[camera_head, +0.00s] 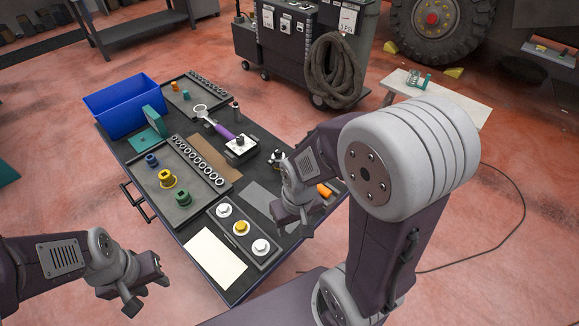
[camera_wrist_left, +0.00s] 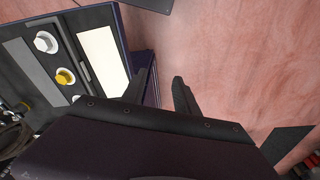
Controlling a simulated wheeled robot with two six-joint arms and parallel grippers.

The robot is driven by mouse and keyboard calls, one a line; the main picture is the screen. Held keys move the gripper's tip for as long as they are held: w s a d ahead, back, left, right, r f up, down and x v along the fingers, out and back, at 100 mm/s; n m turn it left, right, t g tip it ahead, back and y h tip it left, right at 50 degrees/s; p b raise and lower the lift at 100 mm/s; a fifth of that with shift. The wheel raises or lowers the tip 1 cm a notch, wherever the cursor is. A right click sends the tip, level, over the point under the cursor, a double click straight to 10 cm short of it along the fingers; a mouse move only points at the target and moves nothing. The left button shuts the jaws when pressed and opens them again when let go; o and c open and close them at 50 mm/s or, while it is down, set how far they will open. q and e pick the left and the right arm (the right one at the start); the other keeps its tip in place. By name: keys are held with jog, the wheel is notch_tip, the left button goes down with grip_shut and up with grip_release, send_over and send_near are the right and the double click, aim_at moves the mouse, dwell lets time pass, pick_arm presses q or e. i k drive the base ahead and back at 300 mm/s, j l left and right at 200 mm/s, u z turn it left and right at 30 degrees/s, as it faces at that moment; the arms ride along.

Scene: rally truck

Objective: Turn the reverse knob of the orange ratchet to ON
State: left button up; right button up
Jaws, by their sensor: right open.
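The orange ratchet shows only as a short orange handle piece (camera_head: 325,190) on the right part of the table, beside my right arm. The rest of it, including its reverse knob, is hidden or too small to make out. My right gripper (camera_head: 293,217) is open, pointing down over the table just left of and nearer than the orange handle, beside the tray of round caps. My left gripper (camera_head: 147,295) is off the table's near left side, away from the ratchet. In the left wrist view its two fingers (camera_wrist_left: 163,88) stand apart with nothing between them.
The dark table (camera_head: 262,196) holds a blue bin (camera_head: 119,105), a socket tray (camera_head: 184,214), a purple-handled wrench (camera_head: 220,130) and a tray with white and yellow caps (camera_head: 264,262). A white sheet (camera_head: 215,259) lies at the near edge. A tool cart (camera_head: 285,45) stands behind.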

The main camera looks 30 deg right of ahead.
aim_at(277, 151)
jog(key=l+z, duration=0.1)
jog(key=l, duration=0.25)
jog(key=i+l+z, duration=0.15)
jog(key=l, duration=0.25)
jog(key=l+z, duration=0.1)
jog(key=l, duration=0.25)
jog(key=i+l+z, duration=0.1)
jog(key=l, duration=0.25)
